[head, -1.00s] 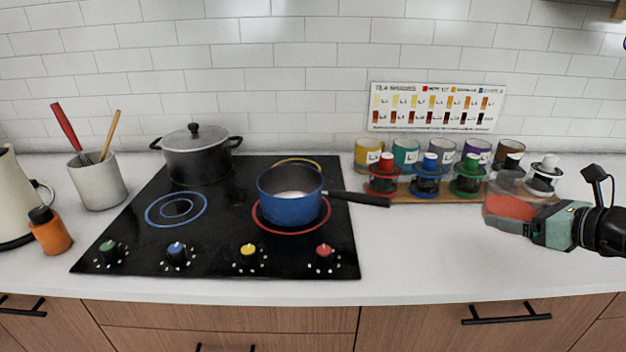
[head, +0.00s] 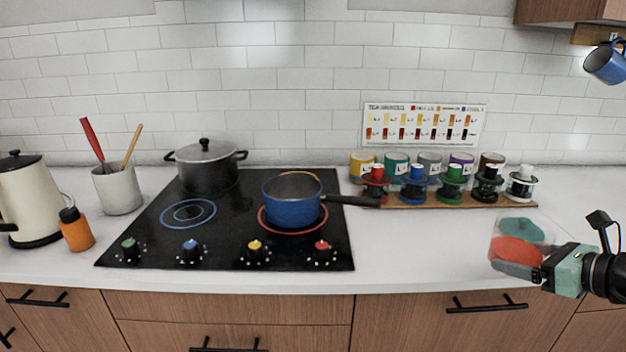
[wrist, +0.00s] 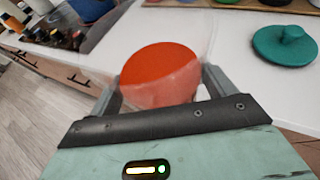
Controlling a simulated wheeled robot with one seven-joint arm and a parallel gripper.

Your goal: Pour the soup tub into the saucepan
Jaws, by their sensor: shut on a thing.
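The soup tub (head: 516,252), a clear tub with orange-red soup, is held at the right, by the counter's front edge. In the wrist view the tub (wrist: 160,75) sits between the fingers, its soup surface showing, with no lid on it. My gripper (head: 520,262) is shut on the tub's sides. The blue saucepan (head: 290,210) stands on the red-ringed burner to the left, well apart from the tub. A teal lid (wrist: 285,45) lies on the counter behind the tub, also visible in the head view (head: 522,226).
A lidded dark pot (head: 207,172) stands at the hob's back left. Several colored jars and stoppered containers (head: 453,183) line a wooden board at the back. A kettle (head: 28,195), orange bottle (head: 75,230) and utensil crock (head: 118,190) stand left. Counter between hob and tub is clear.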

